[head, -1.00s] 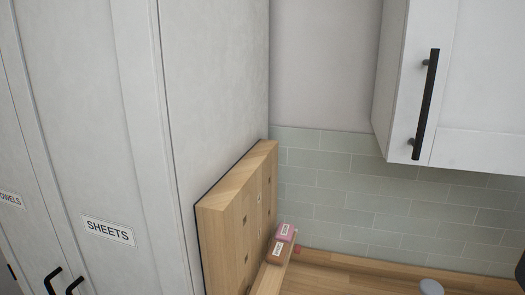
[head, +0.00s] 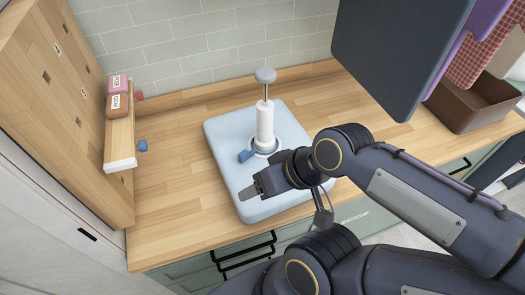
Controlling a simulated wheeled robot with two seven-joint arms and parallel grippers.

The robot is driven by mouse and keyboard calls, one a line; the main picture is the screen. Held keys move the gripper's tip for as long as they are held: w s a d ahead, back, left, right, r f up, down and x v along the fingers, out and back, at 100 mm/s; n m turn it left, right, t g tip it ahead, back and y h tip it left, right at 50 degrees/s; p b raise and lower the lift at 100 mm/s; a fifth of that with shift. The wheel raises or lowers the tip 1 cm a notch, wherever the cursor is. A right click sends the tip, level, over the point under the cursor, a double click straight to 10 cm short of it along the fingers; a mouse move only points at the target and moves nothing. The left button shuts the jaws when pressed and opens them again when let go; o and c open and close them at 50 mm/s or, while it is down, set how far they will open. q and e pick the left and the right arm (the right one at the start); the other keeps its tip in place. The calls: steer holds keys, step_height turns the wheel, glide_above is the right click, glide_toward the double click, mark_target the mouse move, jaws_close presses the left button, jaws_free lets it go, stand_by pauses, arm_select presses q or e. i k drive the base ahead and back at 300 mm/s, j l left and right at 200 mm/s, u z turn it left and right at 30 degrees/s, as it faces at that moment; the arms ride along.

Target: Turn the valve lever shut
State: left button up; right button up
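A white upright pump (head: 265,128) with a grey round knob on a thin rod stands on a pale blue padded block (head: 228,138) on the wooden counter. A small blue lever (head: 246,155) sticks out to the left from the pump's base; I take it to be the valve lever. My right gripper (head: 256,188), dark grey, reaches in from the right, over the block and nearer me than the lever. It appears apart from the lever and the pump. Its finger gap is not clear. My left gripper is not in view.
A wooden panel (head: 55,90) with a small shelf (head: 120,145) stands at left, with pink and brown labelled blocks on it. Small red and blue pieces sit beside the shelf.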

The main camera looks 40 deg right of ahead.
mark_target(244, 155)
steer(key=z, duration=1.3)
